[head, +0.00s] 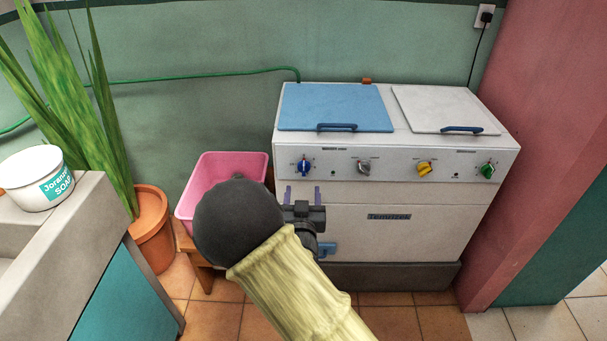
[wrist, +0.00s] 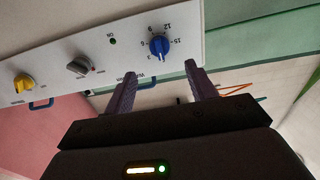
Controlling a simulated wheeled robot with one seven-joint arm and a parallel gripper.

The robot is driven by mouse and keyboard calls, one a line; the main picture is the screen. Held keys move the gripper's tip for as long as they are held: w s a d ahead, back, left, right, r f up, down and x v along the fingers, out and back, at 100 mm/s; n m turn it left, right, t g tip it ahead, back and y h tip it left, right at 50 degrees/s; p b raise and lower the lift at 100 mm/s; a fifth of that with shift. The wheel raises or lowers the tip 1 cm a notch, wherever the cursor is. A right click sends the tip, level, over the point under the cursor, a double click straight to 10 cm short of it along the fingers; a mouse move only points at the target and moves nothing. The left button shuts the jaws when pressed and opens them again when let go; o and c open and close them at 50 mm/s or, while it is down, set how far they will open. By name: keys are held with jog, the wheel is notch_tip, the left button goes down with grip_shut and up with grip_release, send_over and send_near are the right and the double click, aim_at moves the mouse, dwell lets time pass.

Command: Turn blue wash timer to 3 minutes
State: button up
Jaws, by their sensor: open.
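The blue wash timer knob (head: 304,167) is at the left end of the washing machine's white front panel (head: 415,178). In the wrist view the blue knob (wrist: 159,46) has printed numbers around it, including 12, 9, 6 and 15. I cannot tell exactly which mark it points to. My gripper (head: 303,193) is in front of the machine, just below the blue knob in the head view. Its two purple fingers (wrist: 160,82) are apart with nothing between them, and the knob shows beyond the gap, not touched.
A grey knob (head: 364,168), a yellow knob (head: 425,168) and a green knob (head: 488,170) sit to the right on the panel. A pink tub (head: 226,166) stands left of the machine. A potted plant (head: 152,228) and a sink counter (head: 70,225) are farther left. A pink wall (head: 540,120) is right.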

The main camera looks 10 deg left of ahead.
aim_at(304, 172)
jog(key=w, duration=0.6)
jog(key=w+a+b, duration=0.1)
jog(key=w, duration=0.2)
jog(key=shift+a, duration=0.1)
jog(key=c, duration=1)
jog(key=shift+f+m+b, duration=0.1)
jog(key=shift+m+b, duration=0.3)
jog(key=m+b, duration=0.4)
jog(key=m, duration=0.1)
jog(key=shift+f, duration=0.15)
jog(key=shift+m+b, duration=1.4)
jog(key=shift+m, duration=0.3)
